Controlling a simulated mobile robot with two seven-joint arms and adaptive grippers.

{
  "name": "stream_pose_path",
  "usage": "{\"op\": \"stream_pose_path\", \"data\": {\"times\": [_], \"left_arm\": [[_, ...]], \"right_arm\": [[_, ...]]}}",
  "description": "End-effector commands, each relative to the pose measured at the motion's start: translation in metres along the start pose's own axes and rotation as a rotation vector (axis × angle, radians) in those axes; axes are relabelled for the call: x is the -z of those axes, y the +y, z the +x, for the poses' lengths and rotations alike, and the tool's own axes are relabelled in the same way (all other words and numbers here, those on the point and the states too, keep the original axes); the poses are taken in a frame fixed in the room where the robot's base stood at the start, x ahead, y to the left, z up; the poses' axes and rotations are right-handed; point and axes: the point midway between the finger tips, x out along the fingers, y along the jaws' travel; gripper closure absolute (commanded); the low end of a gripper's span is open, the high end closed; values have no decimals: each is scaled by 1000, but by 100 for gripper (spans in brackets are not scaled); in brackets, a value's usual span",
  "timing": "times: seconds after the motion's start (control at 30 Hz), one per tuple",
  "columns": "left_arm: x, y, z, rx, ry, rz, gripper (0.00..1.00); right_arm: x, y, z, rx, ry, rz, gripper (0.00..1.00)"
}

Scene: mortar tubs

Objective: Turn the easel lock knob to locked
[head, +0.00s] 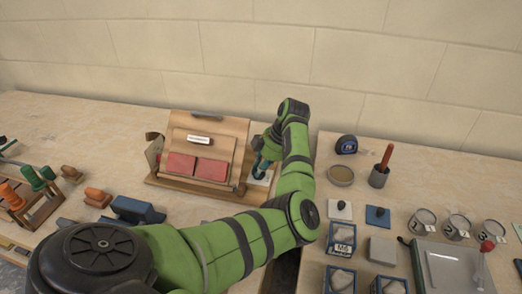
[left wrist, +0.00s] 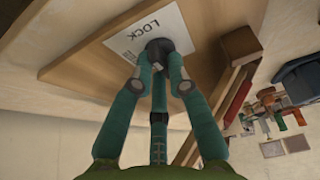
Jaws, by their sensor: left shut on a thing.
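The wooden easel (head: 222,128) stands on the bench near the wall, with a sloped board and two red blocks on its ledge. My left gripper (head: 260,162) is at the easel's right side. In the left wrist view its teal fingers (left wrist: 160,64) are closed around the dark round lock knob (left wrist: 158,45). The knob sits on a wooden panel beside a white label (left wrist: 135,33) reading LOCK. The fingers cover part of the knob, and its turn position cannot be told. In the head view the knob is hidden by the gripper. My right gripper is not in view.
A tape measure (head: 346,144), a round tin (head: 340,176) and a dark cup (head: 379,178) holding a red-handled tool stand to the right. Several numbered cups and small trays lie nearer. A blue-grey block (head: 138,210) and a tool rack (head: 30,200) are at left.

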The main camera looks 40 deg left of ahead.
Motion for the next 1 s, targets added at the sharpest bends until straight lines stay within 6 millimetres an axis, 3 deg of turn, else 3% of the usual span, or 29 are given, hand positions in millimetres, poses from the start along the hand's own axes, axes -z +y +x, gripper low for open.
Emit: {"op": "stream_pose_path", "data": {"times": [0.5,0.53,0.57,0.6,1.0], "left_arm": [[1,0,1,-8,4,23,100],[1,0,1,-8,4,23,75],[1,0,1,-8,3,23,63],[1,0,1,-8,3,23,59],[0,0,-5,-11,0,22,59]], "right_arm": [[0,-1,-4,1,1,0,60],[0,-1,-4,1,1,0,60],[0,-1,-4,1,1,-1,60],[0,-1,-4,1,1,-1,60],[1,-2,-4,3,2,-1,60]]}}
